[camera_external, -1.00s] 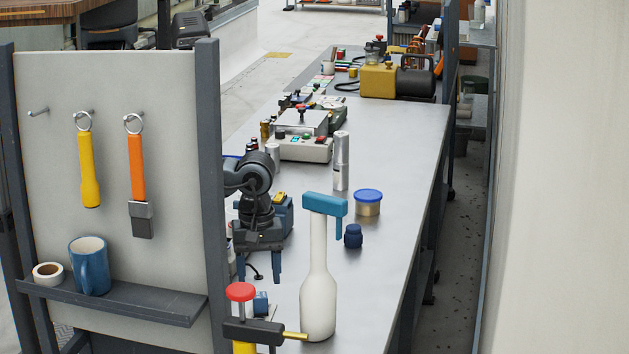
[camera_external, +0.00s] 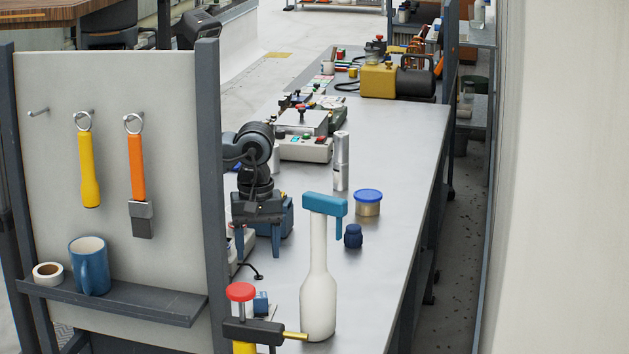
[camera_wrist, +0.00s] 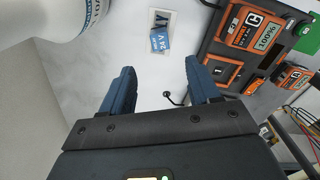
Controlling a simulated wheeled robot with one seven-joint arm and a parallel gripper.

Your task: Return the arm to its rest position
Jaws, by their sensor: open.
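My gripper (camera_external: 259,242) shows in the external view over the left side of the grey workbench (camera_external: 380,215), behind the pegboard post, with its two blue fingers pointing down. The fingers are apart with nothing between them. In the wrist view my gripper (camera_wrist: 161,90) is also open and empty. Past its fingertips lie a small blue block (camera_wrist: 160,40) and a label on the bench surface. Most of my arm is hidden behind the pegboard panel in the external view.
A white spray bottle (camera_external: 318,290) with a blue head stands right of my gripper, near a blue-lidded tin (camera_external: 367,203) and a dark blue cap (camera_external: 353,236). A clamp (camera_external: 252,331) is in front. An orange-black charger (camera_wrist: 240,40) is close by.

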